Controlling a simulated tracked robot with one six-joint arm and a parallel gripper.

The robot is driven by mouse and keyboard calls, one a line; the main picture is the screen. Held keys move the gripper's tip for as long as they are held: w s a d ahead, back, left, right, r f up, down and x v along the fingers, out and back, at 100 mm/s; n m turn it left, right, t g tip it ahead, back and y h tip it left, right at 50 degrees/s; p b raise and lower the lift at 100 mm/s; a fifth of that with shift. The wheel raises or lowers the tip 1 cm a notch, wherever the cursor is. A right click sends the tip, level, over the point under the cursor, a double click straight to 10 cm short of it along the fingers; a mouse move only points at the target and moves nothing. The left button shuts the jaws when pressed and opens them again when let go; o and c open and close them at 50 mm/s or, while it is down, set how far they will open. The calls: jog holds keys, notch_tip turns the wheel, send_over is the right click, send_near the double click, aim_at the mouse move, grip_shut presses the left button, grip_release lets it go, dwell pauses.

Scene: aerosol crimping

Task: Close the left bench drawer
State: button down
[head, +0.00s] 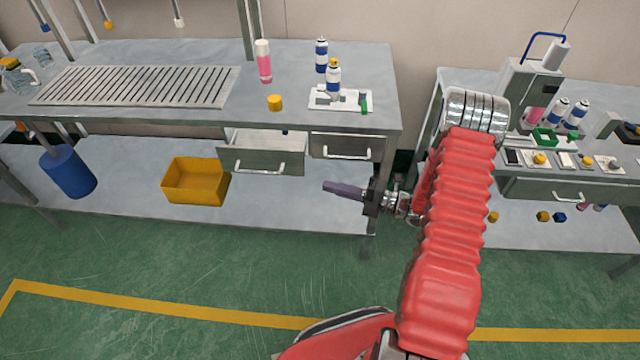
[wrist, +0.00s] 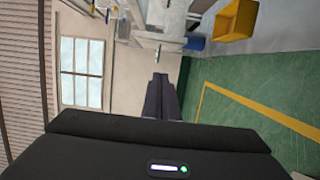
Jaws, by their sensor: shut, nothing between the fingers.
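The left bench drawer (head: 248,160), grey with a light bar handle, is pulled out under the bench top in the head view. Its inside partly shows, with a small dark item near its back right. A second drawer (head: 335,146) to its right looks shut. My gripper (head: 325,186) is shut and empty, pointing left, in front of and below the second drawer, to the right of the open drawer. It touches neither drawer as far as I can tell. Its shut fingers (wrist: 160,80) also show in the wrist view, which is turned sideways; I cannot clearly make out the open drawer there.
The bench top (head: 200,115) carries a grate, spray cans, a yellow cap and a white tray. A yellow crate (head: 195,185) and a blue bin (head: 68,172) are on the lower shelf. A second bench (head: 500,185) stands at right. The green floor in front is clear.

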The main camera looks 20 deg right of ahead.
jog(key=shift+v, duration=1.55)
jog(key=s+a+r+n+g+h, duration=0.2)
jog(key=s+a+r+n+g, duration=0.3)
jog(key=a+r+n, duration=0.45)
jog(key=s+a+r+n+g+h, duration=0.2)
jog(key=s+a+r+n+g, duration=0.35)
jog(key=n, duration=0.65)
jog(key=s+d+r+n+t+h, duration=0.2)
jog(key=s+r+n+h, duration=0.3)
jog(key=n, duration=0.6)
jog(key=s+d+r+n+t+h, duration=0.3)
jog(key=s+r+n+h, duration=0.2)
jog(key=r+n, duration=0.5)
jog(key=shift+s+n+h, duration=0.3)
jog(key=shift+s+n, duration=0.05)
jog(key=shift+s, duration=1.05)
jog(key=shift+r+t, duration=0.1)
jog(key=shift+t, duration=0.15)
